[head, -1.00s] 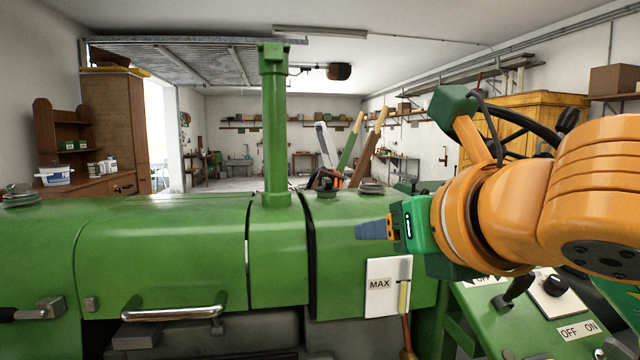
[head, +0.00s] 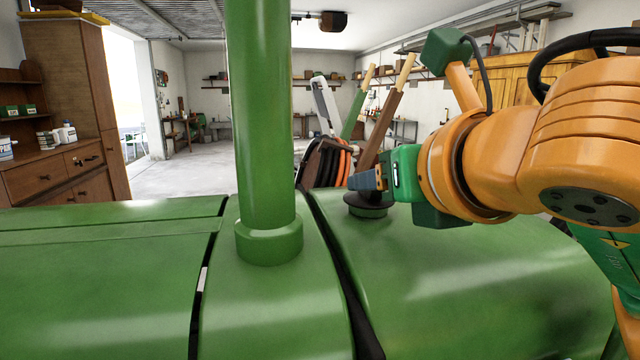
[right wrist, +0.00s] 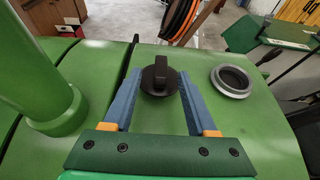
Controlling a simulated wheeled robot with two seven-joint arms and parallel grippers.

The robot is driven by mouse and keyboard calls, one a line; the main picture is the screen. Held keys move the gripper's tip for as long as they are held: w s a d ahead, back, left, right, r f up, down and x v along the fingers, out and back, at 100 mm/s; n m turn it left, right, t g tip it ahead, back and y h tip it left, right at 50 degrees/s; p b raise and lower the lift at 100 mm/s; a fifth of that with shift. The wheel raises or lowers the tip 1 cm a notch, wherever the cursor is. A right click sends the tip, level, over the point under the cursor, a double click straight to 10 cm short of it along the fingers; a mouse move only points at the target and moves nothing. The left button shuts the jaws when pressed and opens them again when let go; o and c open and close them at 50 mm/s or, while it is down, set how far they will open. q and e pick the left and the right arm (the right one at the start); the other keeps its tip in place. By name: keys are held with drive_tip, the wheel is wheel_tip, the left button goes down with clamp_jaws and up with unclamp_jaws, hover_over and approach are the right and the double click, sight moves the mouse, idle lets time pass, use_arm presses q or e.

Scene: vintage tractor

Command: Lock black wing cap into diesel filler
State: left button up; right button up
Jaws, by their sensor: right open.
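The black wing cap (head: 369,206) sits on the green tractor hood, right of the exhaust pipe. In the right wrist view the cap (right wrist: 159,77) shows its raised wing and lies between the blue fingertips. My right gripper (head: 366,180) is open around the cap's upper part, and part of the wing is hidden behind it in the head view. In the right wrist view my right gripper (right wrist: 160,72) shows its fingers on either side. An open grey filler ring (right wrist: 232,81) is on the hood to the right of the cap. My left gripper is not in view.
The green exhaust pipe (head: 262,130) rises from the hood left of the cap. A reel with orange and black hose (head: 327,163) stands behind the tractor. The hood (head: 470,270) is bare in front of the cap.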

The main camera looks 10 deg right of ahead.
drive_tip(key=w+p, duration=0.1)
drive_tip(key=p, duration=0.2)
drive_tip(key=shift+w+r+p, duration=0.1)
drive_tip(key=shift+w+p, duration=0.25)
drive_tip(key=shift+w, duration=0.05)
drive_tip(key=x, duration=0.2)
drive_tip(key=shift+w+f, duration=0.2)
drive_tip(key=shift+f, duration=0.2)
drive_tip(key=shift+w+f, duration=0.2)
drive_tip(key=shift+w, duration=0.15)
drive_tip(key=shift+s+r, duration=0.15)
drive_tip(key=shift+s, duration=0.25)
clamp_jaws()
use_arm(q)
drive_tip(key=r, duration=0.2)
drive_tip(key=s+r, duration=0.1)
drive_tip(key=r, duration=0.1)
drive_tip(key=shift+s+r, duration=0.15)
use_arm(e)
drive_tip(key=shift+w, duration=0.1)
